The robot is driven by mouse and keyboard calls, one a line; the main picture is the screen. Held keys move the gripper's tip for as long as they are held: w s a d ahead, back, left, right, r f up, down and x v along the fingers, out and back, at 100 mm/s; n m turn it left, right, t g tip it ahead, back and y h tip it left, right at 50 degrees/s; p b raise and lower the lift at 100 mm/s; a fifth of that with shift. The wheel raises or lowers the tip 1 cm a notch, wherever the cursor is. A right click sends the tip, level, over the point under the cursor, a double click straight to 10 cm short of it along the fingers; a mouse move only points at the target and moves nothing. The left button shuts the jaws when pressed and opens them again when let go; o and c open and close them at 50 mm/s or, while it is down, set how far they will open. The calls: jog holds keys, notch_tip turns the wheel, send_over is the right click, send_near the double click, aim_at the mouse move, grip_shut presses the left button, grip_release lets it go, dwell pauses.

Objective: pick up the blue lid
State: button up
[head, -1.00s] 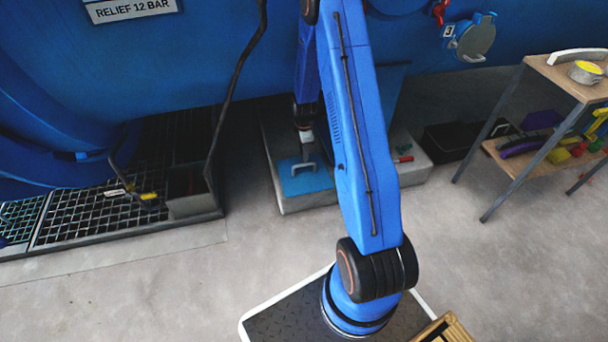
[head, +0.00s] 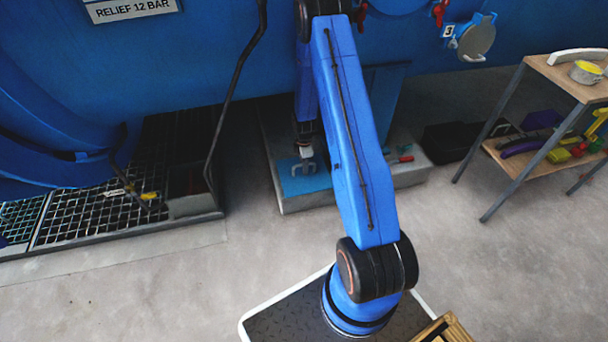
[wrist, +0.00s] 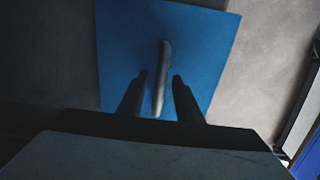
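The blue lid (head: 308,185) is a flat square plate lying on the low concrete block under the big blue vessel. It has a grey bar handle (wrist: 163,62) on top. My gripper (head: 304,166) points down over the lid. In the wrist view the two dark fingers of my gripper (wrist: 160,76) are apart, one on each side of the handle, with a visible gap to it on both sides. The lid also fills the middle of the wrist view (wrist: 205,45).
The concrete block (head: 407,176) carries a small red-handled item (head: 402,159) to the right. A black tray (head: 450,140) lies beyond it. A wooden-topped shelf cart (head: 560,75) stands at right. A floor grate and a grey box (head: 192,205) are at left.

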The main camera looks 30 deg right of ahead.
jog(key=shift+c, duration=0.6)
grip_shut()
dwell(0.8)
